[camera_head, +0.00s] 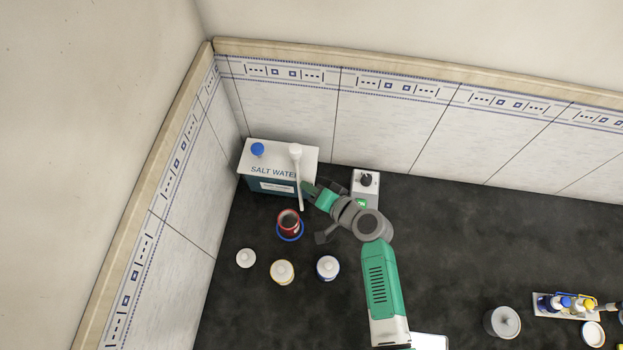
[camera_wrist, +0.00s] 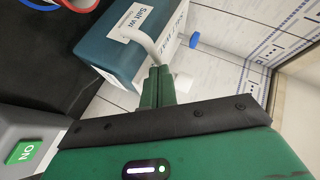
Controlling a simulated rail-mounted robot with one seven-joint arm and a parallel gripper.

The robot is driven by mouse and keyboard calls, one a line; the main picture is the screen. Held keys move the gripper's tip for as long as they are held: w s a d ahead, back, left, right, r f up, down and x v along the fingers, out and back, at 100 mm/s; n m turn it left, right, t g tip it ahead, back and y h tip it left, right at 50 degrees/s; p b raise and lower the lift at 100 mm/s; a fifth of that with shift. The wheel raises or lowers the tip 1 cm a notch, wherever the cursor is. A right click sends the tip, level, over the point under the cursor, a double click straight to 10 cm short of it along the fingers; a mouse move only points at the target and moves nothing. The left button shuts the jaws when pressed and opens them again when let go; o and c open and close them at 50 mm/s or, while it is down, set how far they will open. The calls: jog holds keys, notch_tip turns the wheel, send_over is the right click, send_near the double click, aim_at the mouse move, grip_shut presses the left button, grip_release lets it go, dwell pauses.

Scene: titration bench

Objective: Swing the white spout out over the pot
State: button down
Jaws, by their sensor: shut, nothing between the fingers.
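The white spout (camera_head: 299,183) is a thin arm pivoting on top of the salt water box (camera_head: 282,187). It points forward past the box's front, its tip just up and right of the red pot (camera_head: 290,221) in the head view. The pot stands on a blue ring. My gripper (camera_head: 307,187) is just right of the spout. In the wrist view, my gripper's green fingers (camera_wrist: 158,73) are together and empty, close against the bent spout (camera_wrist: 146,42). Whether they touch it I cannot tell. Only part of the pot's red rim (camera_wrist: 72,4) shows there.
A grey device (camera_head: 366,183) with a knob and green ON button (camera_wrist: 25,152) stands right of the box. White-capped bottles (camera_head: 282,271) stand in front of the pot. The tiled wall (camera_head: 290,110) is close behind the box.

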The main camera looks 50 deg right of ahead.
jog(key=shift+w+a, duration=0.95)
jog(key=shift+a, duration=0.25)
jog(key=shift+f+b, duration=0.1)
jog(key=shift+b, duration=0.2)
jog(key=shift+d, duration=0.4)
jog(key=shift+s+d+b, duration=0.15)
jog(key=shift+d+b, duration=0.15)
jog(key=shift+d, duration=0.05)
send_near(299, 192)
notch_tip(299, 192, up, 4)
jog(key=s, duration=0.3)
jog(key=shift+f+p, duration=0.1)
jog(key=shift+p, duration=0.3)
jog(key=shift+w, duration=0.1)
